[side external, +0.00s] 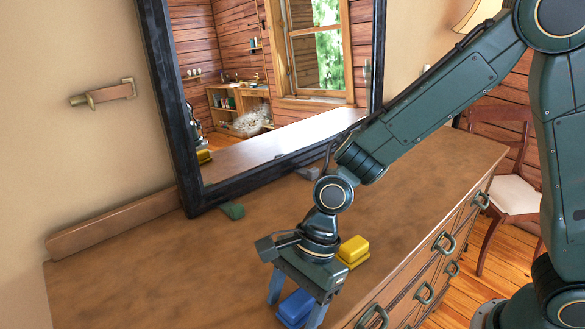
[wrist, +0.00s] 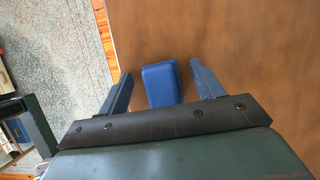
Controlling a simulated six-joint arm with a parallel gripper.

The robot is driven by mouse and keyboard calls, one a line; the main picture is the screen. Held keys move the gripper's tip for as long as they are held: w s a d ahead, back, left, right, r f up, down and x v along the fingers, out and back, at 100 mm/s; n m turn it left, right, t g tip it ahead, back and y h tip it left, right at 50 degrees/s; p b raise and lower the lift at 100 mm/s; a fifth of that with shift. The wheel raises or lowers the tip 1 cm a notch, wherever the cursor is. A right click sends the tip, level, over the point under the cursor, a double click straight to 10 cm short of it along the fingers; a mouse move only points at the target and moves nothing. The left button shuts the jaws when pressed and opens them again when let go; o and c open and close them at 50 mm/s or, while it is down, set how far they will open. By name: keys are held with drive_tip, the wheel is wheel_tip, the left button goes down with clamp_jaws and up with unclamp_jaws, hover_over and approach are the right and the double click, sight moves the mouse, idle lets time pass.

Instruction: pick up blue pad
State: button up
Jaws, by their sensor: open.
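The blue pad (side external: 295,308) is a small rounded block on the dresser top near its front edge. In the wrist view the blue pad (wrist: 162,85) lies between the two fingers, nearer the left one, with a gap on each side. My gripper (side external: 295,303) points down over the pad, its fingers spread on either side of it. It also shows open and empty in the wrist view (wrist: 160,82). The near end of the pad is hidden by the gripper body in the wrist view.
A yellow block (side external: 352,251) sits on the dresser (side external: 140,275) just right of my gripper. A green object (side external: 232,211) lies by the base of the dark-framed mirror (side external: 180,120). The dresser's left part is clear. A chair (side external: 506,192) stands beyond its right end.

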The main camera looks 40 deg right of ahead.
sight(294, 303)
idle(0.3)
drive_tip(key=c, duration=1.1)
drive_tip(key=shift+o, duration=0.2)
drive_tip(key=shift+r, duration=0.15)
wheel_tip(294, 303, up, 20)
